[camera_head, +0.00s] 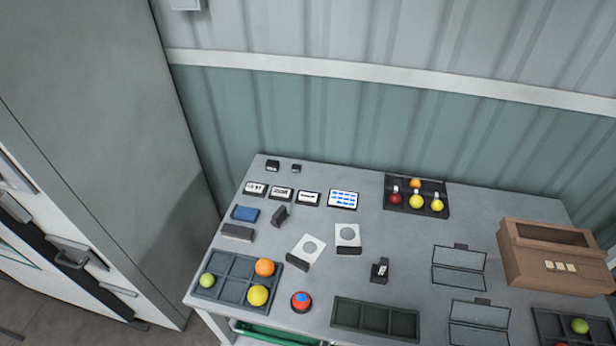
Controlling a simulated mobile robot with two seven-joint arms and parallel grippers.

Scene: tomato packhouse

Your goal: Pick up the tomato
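Several tomato-like round fruits are in view on the grey table (330,265). A green one (207,280), an orange one (264,267) and a yellow one (258,295) sit in a compartment tray (233,268) at the left front. A red one (396,198), two yellow ones (417,202) and an orange one (415,183) sit in a dark rack (388,182) at the back. Another green one (579,326) is in a dark tray (545,322) at the right front corner. Neither of my grippers is in view.
A brown box (520,262) stands at the right. A red-and-blue button (301,302), an empty compartment tray (376,320), white cards with circles (306,249) and small labelled displays (343,199) lie about. A tall grey cabinet (90,120) stands left.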

